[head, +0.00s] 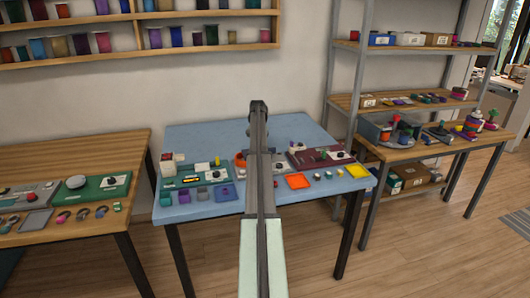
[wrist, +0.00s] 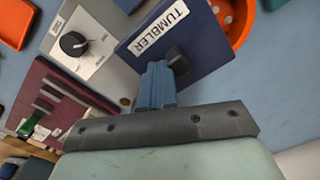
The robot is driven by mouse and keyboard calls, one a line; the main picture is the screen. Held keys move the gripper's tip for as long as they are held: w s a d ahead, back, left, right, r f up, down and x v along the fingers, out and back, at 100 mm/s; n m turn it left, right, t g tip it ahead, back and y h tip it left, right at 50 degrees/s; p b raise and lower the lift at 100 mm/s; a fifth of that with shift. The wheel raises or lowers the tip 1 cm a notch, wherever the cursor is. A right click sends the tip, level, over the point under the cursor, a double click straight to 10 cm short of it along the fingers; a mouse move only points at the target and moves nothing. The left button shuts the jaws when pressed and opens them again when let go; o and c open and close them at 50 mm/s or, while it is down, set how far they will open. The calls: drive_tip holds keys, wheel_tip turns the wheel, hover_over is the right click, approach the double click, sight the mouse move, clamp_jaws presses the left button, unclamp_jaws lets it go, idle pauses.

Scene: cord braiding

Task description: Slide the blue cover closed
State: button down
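The blue cover (wrist: 205,42) is a dark blue flat plate labelled "TUMBLER" in the wrist view, with a black knob (wrist: 178,60) on it. It lies beside a grey panel, partly over an orange round dish (wrist: 236,18) as seen from here. My gripper (wrist: 156,72) has its fingers close together, with nothing visible between them. The fingertips are over the cover, just left of the knob; whether they touch it is unclear. In the head view my arm hides the gripper and the cover.
The grey panel has a white plate with a black dial (wrist: 74,44). A maroon panel (wrist: 50,90) with slots lies to its left. On the blue table (head: 190,137) stand a green panel (head: 192,178), orange trays (head: 298,181) and small blocks. A wooden table (head: 80,150) is at left, shelves at right.

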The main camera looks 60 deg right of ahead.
drive_tip(key=shift+w+a, duration=0.7)
drive_tip(key=shift+a, duration=0.05)
drive_tip(key=shift+w+a, duration=0.45)
drive_tip(key=shift+w, duration=0.05)
drive_tip(key=shift+w+a, duration=0.25)
drive_tip(key=shift+s+d, duration=0.1)
idle(0.4)
drive_tip(key=shift+s+d, duration=0.3)
wheel_tip(320, 180, up, 11)
idle(1.0)
idle(0.4)
